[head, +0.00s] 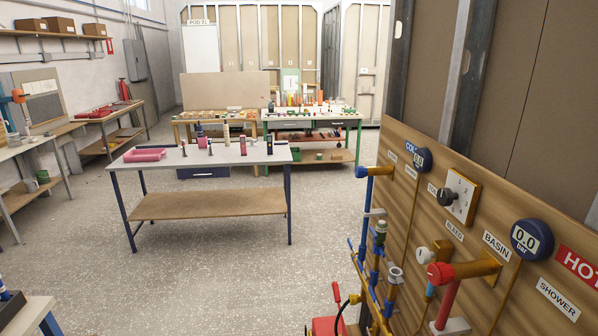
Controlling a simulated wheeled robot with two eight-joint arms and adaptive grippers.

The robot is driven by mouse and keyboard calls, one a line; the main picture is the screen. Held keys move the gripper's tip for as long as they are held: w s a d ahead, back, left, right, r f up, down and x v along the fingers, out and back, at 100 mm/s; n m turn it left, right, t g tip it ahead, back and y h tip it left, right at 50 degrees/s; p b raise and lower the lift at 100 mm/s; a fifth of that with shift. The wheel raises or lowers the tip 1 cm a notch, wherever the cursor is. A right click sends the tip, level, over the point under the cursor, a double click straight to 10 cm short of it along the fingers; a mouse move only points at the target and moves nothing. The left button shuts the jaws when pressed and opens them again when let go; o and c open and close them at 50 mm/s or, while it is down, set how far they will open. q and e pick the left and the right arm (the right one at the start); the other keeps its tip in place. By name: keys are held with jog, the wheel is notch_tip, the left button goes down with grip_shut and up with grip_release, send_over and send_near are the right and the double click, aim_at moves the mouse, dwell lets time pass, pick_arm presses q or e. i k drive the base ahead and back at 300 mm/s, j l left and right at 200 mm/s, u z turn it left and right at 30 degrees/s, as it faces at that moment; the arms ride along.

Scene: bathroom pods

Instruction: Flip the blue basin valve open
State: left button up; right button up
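A wooden board with plumbing (405,225) stands at the right in the head view. A "BASIN" label (496,246) is on it, left of a round blue gauge (532,239). Blue and brass pipe fittings (378,262) run up the board's left side, with small blue parts among them. I cannot tell which of these is the basin valve, or how its lever is set. A blue-capped pipe end (376,171) sticks out above them. Neither of my grippers is in view.
A red-capped copper pipe (463,270) and a white knob (426,255) stick out from the board. A red object (326,325) stands on the floor below. A grey-topped table (222,155) with bottles stands left of centre. Open floor (230,280) lies before the board.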

aim_at(349, 240)
jog(key=i+j+z, duration=0.9)
jog(key=j, duration=0.3)
jog(key=i+j, duration=0.15)
jog(key=j, duration=0.3)
jog(key=i+j+z, duration=0.15)
jog(key=j, duration=0.25)
jog(key=i+j, duration=0.1)
jog(key=j, duration=0.35)
jog(key=l+z, duration=0.05)
